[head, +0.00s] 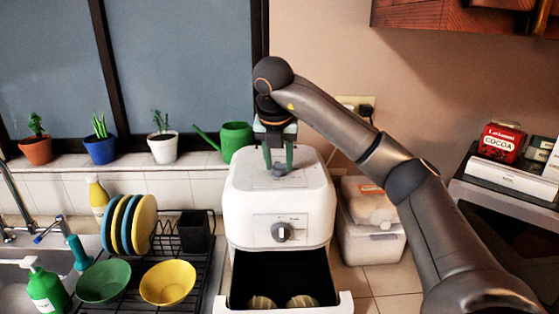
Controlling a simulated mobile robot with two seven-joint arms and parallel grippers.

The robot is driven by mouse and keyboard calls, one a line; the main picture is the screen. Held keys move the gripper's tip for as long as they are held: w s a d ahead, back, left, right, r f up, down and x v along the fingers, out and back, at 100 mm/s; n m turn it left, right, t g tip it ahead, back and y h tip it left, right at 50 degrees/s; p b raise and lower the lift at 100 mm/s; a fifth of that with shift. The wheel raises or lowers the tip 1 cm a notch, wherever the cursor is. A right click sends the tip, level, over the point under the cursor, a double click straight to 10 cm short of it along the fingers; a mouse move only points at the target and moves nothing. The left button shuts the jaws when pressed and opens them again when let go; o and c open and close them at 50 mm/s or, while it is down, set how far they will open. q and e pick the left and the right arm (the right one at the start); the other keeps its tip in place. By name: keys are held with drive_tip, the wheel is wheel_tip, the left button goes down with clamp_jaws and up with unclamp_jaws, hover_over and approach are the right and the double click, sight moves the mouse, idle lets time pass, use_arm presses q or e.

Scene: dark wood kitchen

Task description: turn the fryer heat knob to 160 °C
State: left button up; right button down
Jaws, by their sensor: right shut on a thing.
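The white fryer (240,200) stands on the counter in the middle of the head view. My right gripper (279,167) comes down from above onto the fryer's top. Its green fingers are shut on a small grey knob (280,171) there, mostly hidden between the fingertips. A second, round grey knob (282,232) is on the front panel, with nothing touching it. The markings beside both knobs are too small to read, so I cannot tell the set temperature. My left gripper is not in view.
The fryer's drawer (338,304) is pulled open at the front, with round items inside. A dish rack (207,268) with plates and bowls stands at left. A lidded container (372,240) is close on the right. A green watering can (236,137) sits behind.

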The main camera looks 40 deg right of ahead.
drive_tip(key=shift+w+m+g+h, duration=0.1)
drive_tip(key=shift+m+g+h, duration=0.4)
drive_tip(key=shift+m, duration=1.5)
drive_tip(key=shift+c, duration=2.2)
unclamp_jaws()
drive_tip(key=shift+a+r, duration=0.1)
drive_tip(key=v, duration=1.2)
drive_tip(key=shift+w+r, duration=0.2)
drive_tip(key=shift+r, duration=0.05)
